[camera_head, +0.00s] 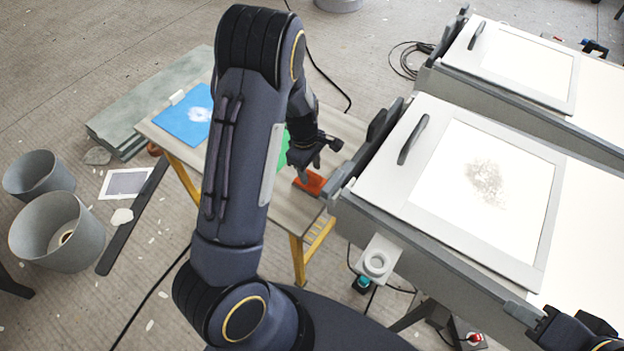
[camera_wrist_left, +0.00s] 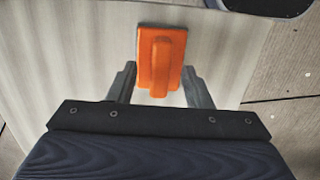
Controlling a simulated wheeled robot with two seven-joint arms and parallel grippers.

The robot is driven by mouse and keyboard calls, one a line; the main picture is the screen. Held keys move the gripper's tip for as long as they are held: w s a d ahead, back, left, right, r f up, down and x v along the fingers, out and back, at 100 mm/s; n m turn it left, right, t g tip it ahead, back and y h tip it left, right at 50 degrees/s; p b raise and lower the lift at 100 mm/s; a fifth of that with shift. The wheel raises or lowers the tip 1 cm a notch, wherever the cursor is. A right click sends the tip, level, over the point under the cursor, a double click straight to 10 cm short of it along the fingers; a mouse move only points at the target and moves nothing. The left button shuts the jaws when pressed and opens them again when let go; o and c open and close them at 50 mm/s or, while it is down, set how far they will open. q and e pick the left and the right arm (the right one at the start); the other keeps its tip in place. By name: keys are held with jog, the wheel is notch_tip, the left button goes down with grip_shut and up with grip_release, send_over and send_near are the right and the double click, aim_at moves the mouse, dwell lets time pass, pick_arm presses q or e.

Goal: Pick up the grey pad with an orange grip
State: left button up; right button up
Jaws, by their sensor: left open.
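The pad with an orange grip (camera_head: 309,183) lies on the small wooden table at its right end, close to the large white mould. In the left wrist view the pad (camera_wrist_left: 161,60) shows its orange top and raised orange grip; its grey part can hardly be made out. My left gripper (camera_head: 311,160) is above the pad in the head view. In the left wrist view the open fingers of my left gripper (camera_wrist_left: 160,84) stand on either side of the pad's near end, with nothing held. My right gripper (camera_head: 580,332) shows only partly at the bottom right corner, and its fingers are unclear.
The wooden table (camera_head: 160,133) has yellow legs and carries a blue sheet (camera_head: 184,121) and a green item (camera_head: 284,150) partly behind my arm. The white mould (camera_head: 420,190) stands close on the right. Grey buckets (camera_head: 58,232) stand on the floor at left.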

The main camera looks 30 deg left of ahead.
pick_arm(q)
notch_tip(320, 180, down, 2)
jog(key=shift+d+f, duration=0.1)
grip_shut()
dwell(0.5)
